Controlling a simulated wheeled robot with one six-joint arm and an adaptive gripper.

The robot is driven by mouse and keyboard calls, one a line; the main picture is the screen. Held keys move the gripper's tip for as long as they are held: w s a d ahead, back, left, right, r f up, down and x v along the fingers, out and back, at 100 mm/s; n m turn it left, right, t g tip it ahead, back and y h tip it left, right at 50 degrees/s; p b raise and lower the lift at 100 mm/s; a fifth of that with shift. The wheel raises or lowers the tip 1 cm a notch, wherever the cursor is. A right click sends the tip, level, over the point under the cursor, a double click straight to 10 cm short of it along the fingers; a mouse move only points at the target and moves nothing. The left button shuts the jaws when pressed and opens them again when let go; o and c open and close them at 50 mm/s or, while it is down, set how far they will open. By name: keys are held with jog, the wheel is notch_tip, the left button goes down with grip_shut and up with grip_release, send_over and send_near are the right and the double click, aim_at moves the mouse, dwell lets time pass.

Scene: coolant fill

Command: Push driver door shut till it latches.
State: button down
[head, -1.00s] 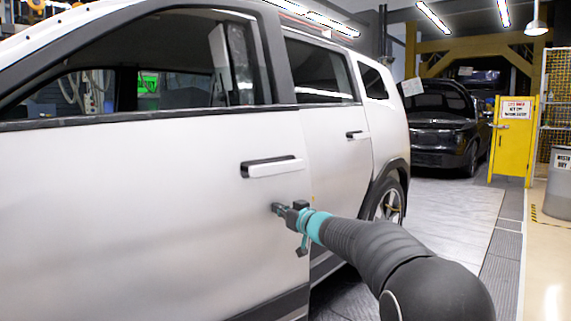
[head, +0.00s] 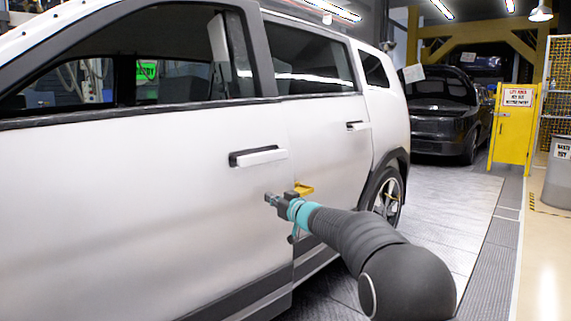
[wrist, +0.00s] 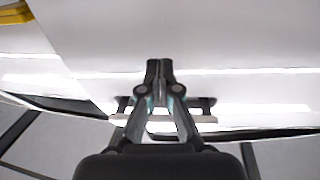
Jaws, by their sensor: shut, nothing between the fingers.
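The driver door (head: 130,190) is the large white front door panel of the car in the head view; it fills much of the wrist view (wrist: 230,40). Its handle (head: 258,156) is a pale bar with a dark recess. My gripper (head: 270,199) is shut and empty, its fingertips at the door face just below the handle, near the rear edge. In the wrist view its fingertips (wrist: 160,68) meet in front of the white panel; contact looks likely. A yellow piece (head: 304,189) shows at the door's rear edge. I cannot tell whether the door is fully flush.
The rear door handle (head: 358,125) and rear wheel (head: 387,199) are to the right of my gripper. A black car (head: 440,115), a yellow cabinet with a sign (head: 513,125) and a grey bin (head: 560,175) stand farther back. The floor right of my arm is clear.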

aim_at(260, 193)
jog(key=shift+w+a+n+g+y, duration=0.3)
jog(key=shift+w+a+y, duration=0.1)
jog(key=shift+w+a, duration=1)
jog(key=shift+w, duration=0.1)
jog(key=shift+w+a, duration=0.3)
jog(key=shift+w+a+n+g+y, duration=0.3)
jog(key=shift+w+a+g, duration=0.1)
jog(key=shift+w+a, duration=0.95)
jog(key=shift+x, duration=1.5)
jog(key=shift+b+v, duration=1.15)
jog(key=shift+v, duration=0.05)
jog(key=shift+b+v, duration=1.65)
jog(key=shift+v, duration=2.2)
jog(key=shift+n, duration=0.3)
